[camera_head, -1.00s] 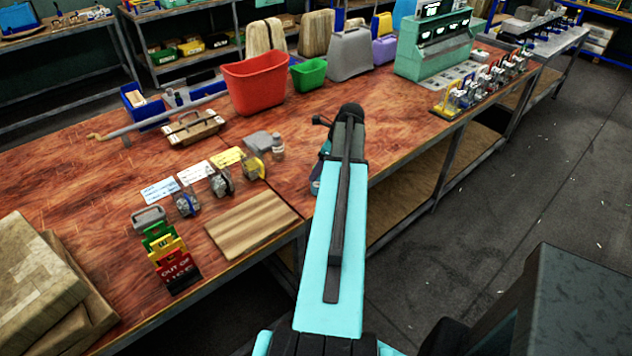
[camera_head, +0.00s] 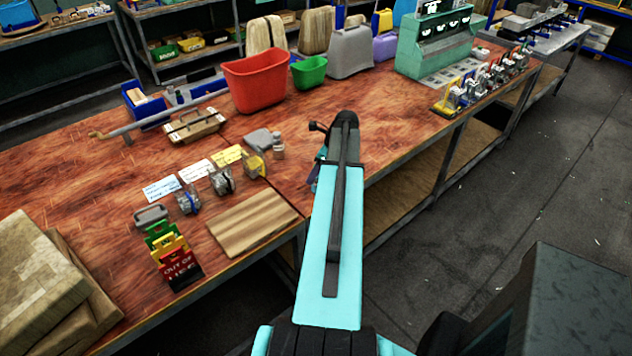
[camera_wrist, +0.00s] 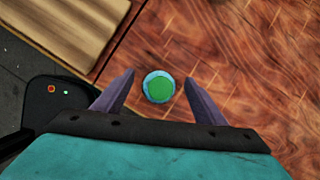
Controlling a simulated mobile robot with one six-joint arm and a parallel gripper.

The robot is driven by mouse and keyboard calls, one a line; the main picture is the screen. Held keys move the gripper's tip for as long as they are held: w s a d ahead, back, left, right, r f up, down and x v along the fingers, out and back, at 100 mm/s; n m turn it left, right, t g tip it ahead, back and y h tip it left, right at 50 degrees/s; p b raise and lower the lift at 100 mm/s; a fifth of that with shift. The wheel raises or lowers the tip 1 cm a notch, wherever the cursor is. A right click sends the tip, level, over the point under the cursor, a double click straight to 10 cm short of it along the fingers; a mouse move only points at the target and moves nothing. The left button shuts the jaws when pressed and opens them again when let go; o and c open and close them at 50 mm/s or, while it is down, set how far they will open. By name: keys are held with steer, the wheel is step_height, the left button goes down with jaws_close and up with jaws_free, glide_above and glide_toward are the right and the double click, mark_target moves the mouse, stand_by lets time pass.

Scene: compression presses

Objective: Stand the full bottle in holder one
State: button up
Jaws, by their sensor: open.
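In the wrist view, a round thing with a green top and a pale blue rim (camera_wrist: 158,87) is seen from above between my fingers. It may be the bottle; how full it is cannot be seen. My gripper (camera_wrist: 158,79) is open, with a purple finger on either side of it and gaps on both sides. In the head view my arm hides most of this spot. I cannot tell which thing is holder one; no number is readable.
A striped wooden board (camera_head: 252,220) lies by the bench's front edge. Several small clear devices (camera_head: 222,182) stand by label cards (camera_head: 195,170). Coloured signs (camera_head: 174,260) stand nearby. A red bin (camera_head: 254,82), a teal machine (camera_head: 437,45) and a row of coloured frames (camera_head: 462,92) are farther back.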

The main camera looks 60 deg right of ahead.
jaws_close()
steer(key=shift+r, duration=0.15)
steer(key=shift+r+b, duration=0.75)
steer(key=shift+r, duration=0.2)
steer(key=s+r+b, duration=0.1)
steer(key=s+b, duration=0.1)
steer(key=s, duration=0.6)
steer(key=s+a+r+b, duration=0.1)
steer(key=s+r+b, duration=0.1)
steer(key=s, duration=0.6)
steer(key=shift+b, duration=0.7)
steer(key=shift+f, duration=0.1)
